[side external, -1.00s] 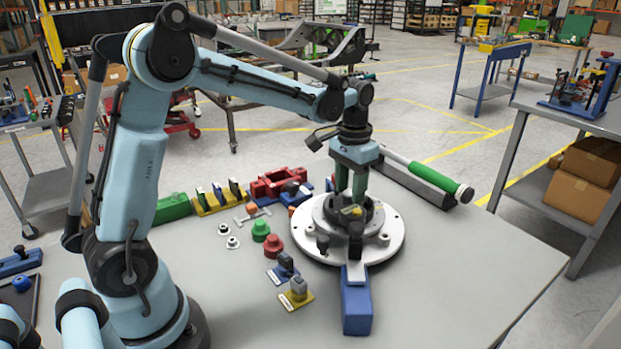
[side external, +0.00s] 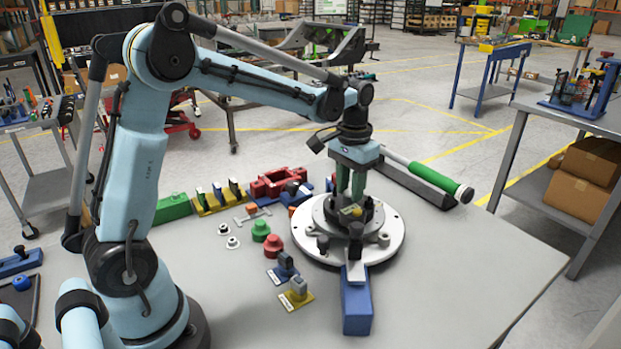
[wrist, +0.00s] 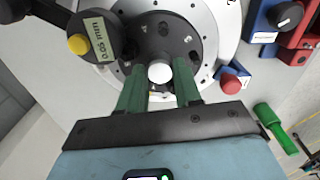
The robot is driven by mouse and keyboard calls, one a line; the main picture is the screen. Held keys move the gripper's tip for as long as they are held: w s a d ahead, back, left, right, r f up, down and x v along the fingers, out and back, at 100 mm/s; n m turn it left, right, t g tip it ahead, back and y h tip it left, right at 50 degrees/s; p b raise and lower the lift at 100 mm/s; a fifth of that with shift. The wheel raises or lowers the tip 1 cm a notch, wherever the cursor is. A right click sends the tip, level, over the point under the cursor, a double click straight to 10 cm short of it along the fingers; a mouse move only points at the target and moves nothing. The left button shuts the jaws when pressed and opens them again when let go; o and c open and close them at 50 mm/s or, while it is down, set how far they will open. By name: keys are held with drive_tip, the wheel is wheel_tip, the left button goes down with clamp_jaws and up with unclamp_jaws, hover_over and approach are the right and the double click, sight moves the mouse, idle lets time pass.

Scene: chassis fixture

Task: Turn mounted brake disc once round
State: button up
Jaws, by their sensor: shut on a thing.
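The brake disc (side external: 304,240) lies flat as a wide pale ring with a dark raised centre on the table. It fills the top middle of the wrist view (wrist: 205,22). My gripper (side external: 351,200) points straight down over the centre, with green fingers. In the wrist view my gripper (wrist: 160,75) has a finger on each side of a pale round post (wrist: 160,72) at the disc's centre, and is shut on it. A dial gauge with a yellow cap (wrist: 78,44) and a 0.05 mm label overhangs the disc. Its blue base (side external: 357,308) stands at the disc's near edge.
Red and green knobs (side external: 273,245), small labelled blocks (side external: 295,293) and coloured fixtures (side external: 280,183) stand left of and behind the disc. A green-handled tool (side external: 432,178) lies in a dark tray behind right. The table's right front is clear.

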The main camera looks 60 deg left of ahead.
drive_tip(key=n, duration=0.6)
drive_tip(key=shift+n, duration=0.3)
drive_tip(key=n, duration=0.5)
drive_tip(key=shift+n, duration=0.4)
drive_tip(key=o, duration=0.7)
drive_tip(key=shift+r, duration=3)
